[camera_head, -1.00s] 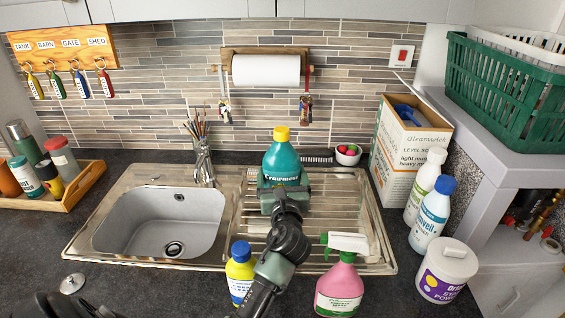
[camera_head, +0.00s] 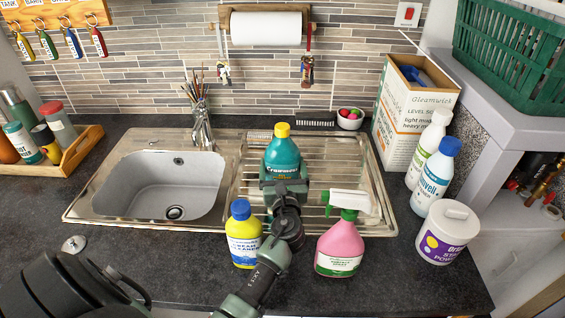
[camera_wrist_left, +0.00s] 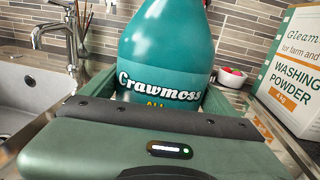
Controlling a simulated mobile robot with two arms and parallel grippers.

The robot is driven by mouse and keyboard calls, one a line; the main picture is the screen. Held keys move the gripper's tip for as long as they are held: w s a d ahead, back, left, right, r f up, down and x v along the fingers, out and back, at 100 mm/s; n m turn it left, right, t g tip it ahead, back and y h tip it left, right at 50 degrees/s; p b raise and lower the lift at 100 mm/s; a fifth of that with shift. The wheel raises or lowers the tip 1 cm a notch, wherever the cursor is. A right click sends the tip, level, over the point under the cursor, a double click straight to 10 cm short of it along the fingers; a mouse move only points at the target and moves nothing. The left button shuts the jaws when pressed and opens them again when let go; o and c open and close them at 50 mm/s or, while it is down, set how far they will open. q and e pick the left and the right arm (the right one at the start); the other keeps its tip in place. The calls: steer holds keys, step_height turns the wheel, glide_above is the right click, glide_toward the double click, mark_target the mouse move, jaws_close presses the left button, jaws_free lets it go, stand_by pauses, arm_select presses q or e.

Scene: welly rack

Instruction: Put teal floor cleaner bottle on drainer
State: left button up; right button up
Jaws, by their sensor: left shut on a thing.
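The teal floor cleaner bottle (camera_head: 283,157) has a yellow cap and stands upright over the ribbed metal drainer (camera_head: 345,158), right of the sink basin. My left gripper (camera_head: 284,186) is shut on its lower body. The left wrist view shows the bottle (camera_wrist_left: 165,50) close up, label facing the gripper (camera_wrist_left: 150,135). The bottle's base is hidden behind the gripper, so I cannot tell whether it touches the drainer. My right gripper is not in view.
A yellow bottle with a blue cap (camera_head: 243,237) and a pink spray bottle (camera_head: 340,245) stand at the drainer's front edge, either side of my left wrist. White bottles (camera_head: 435,178), a tub (camera_head: 447,235) and a washing powder box (camera_head: 410,120) stand right. The basin (camera_head: 160,185) is empty.

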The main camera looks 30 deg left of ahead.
mark_target(283, 172)
arm_select(q)
steer(key=shift+r, duration=0.25)
steer(key=shift+f, duration=0.15)
steer(key=o, duration=1.8)
steer(key=shift+f, duration=0.15)
steer(key=shift+o, duration=0.2)
steer(key=shift+s+r, duration=0.1)
steer(key=shift+r, duration=0.15)
steer(key=shift+s+d+f, duration=0.2)
steer(key=shift+s+d, duration=0.05)
steer(key=b+v, duration=0.1)
steer(key=v, duration=0.6)
steer(key=shift+r, duration=0.15)
